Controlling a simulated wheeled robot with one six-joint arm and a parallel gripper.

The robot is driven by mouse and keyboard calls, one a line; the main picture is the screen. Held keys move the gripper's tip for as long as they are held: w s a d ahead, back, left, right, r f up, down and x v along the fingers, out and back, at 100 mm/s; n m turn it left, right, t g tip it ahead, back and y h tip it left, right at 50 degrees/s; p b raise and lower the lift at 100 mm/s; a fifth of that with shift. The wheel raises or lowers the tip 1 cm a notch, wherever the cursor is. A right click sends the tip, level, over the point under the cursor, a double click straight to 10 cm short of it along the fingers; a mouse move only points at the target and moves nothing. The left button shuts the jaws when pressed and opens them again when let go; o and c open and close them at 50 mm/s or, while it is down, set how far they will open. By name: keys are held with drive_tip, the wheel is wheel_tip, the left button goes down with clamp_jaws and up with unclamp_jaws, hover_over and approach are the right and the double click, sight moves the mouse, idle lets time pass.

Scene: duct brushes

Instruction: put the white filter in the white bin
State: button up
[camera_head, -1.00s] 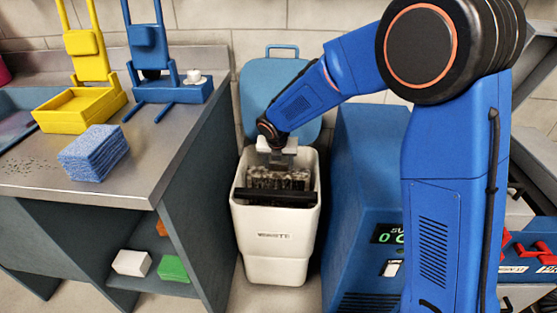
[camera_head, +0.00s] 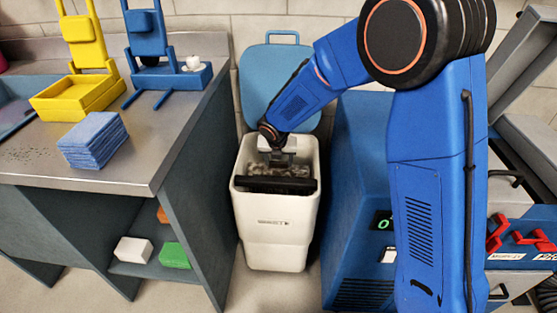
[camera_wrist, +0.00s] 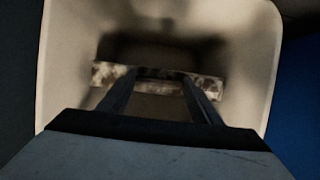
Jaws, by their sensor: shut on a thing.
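The white bin (camera_head: 276,229) stands on the floor with its blue lid (camera_head: 272,68) tipped up behind it. My gripper (camera_head: 276,157) reaches down through its open top. In the wrist view my gripper (camera_wrist: 157,78) is shut on the white filter (camera_wrist: 111,75), a pale, mottled grey strip lying across the fingertips. The bin's pale walls surround it there. In the head view only a mottled part of the filter (camera_head: 285,171) shows inside the bin mouth. A dark bar crosses the mouth near the front rim. The fingertips are hidden in that view.
A steel counter (camera_head: 120,172) on the left carries a blue sponge stack (camera_head: 92,140) and yellow (camera_head: 76,98) and blue (camera_head: 165,77) stands. A blue machine (camera_head: 357,215) stands close on the bin's right. A shelf below the counter holds white and green blocks.

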idle(0.4)
drive_tip(key=o, duration=1.7)
drive_tip(key=shift+w+r+v, duration=0.1)
drive_tip(key=shift+w+v, duration=0.2)
drive_tip(key=shift+v, duration=3.35)
drive_tip(key=shift+w+r+v, duration=0.1)
drive_tip(key=shift+w+v, duration=0.15)
drive_tip(key=shift+v, duration=3.45)
drive_tip(key=shift+w+r+v, duration=0.15)
drive_tip(key=shift+w+v, duration=0.15)
drive_tip(key=shift+v, duration=3.35)
drive_tip(key=shift+s+d, duration=0.1)
